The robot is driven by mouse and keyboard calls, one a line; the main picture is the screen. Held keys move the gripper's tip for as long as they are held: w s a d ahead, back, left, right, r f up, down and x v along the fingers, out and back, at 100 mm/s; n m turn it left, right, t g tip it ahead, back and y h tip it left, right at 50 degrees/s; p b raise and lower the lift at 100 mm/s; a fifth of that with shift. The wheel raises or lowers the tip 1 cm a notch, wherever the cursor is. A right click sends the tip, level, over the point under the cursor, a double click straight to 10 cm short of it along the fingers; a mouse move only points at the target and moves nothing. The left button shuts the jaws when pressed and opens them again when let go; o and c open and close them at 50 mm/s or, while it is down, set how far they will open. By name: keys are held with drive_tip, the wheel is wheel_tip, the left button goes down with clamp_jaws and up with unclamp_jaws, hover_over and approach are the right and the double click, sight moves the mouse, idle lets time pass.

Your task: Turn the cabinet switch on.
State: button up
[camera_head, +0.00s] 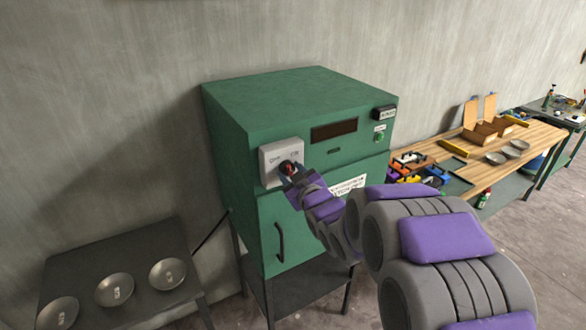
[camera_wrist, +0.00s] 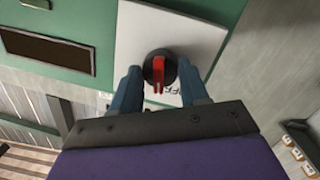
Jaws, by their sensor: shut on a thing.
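The green cabinet (camera_head: 320,205) stands against the wall in the head view. A light grey switch plate (camera_head: 268,152) is on its upper left front, with "OFF" and "ON" lettering. The switch is a round black knob with a red handle (camera_head: 289,169). The red handle (camera_wrist: 158,74) also shows in the wrist view, running roughly up and down the picture. My gripper (camera_head: 290,175) is at the knob, and its two fingers (camera_wrist: 160,85) lie on either side of it. The gripper is shut on the knob. The fingertips' contact is partly hidden.
A dark table (camera_head: 125,255) with metal bowls (camera_head: 114,289) stands at the left. A wooden workbench (camera_head: 535,140) with tools and bowls is at the right. The cabinet door has a dark handle (camera_head: 280,242). A dark display panel (camera_head: 334,130) sits right of the switch.

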drive_tip(key=m+p, duration=0.1)
drive_tip(key=m, duration=0.1)
drive_tip(key=r+m+p, duration=0.1)
drive_tip(key=m+p, duration=0.1)
drive_tip(key=m, duration=0.1)
drive_tip(key=shift+w+r+g, duration=0.1)
drive_tip(key=shift+w+g, duration=0.05)
drive_tip(key=shift+g, duration=0.15)
drive_tip(key=m+p, duration=0.1)
drive_tip(key=m, duration=0.1)
drive_tip(key=m+y+p, duration=0.1)
drive_tip(key=m, duration=0.2)
drive_tip(key=shift+d+f+g, duration=0.15)
drive_tip(key=shift+f+g, duration=0.05)
drive_tip(key=shift+g, duration=0.2)
drive_tip(key=shift+m, duration=0.3)
drive_tip(key=shift+f, duration=0.1)
drive_tip(key=o, duration=1.1)
drive_tip(key=shift+w+f, duration=0.1)
drive_tip(key=shift+c, duration=0.2)
drive_tip(key=b+v, duration=0.8)
drive_tip(key=v, duration=0.9)
drive_tip(key=shift+d, duration=0.2)
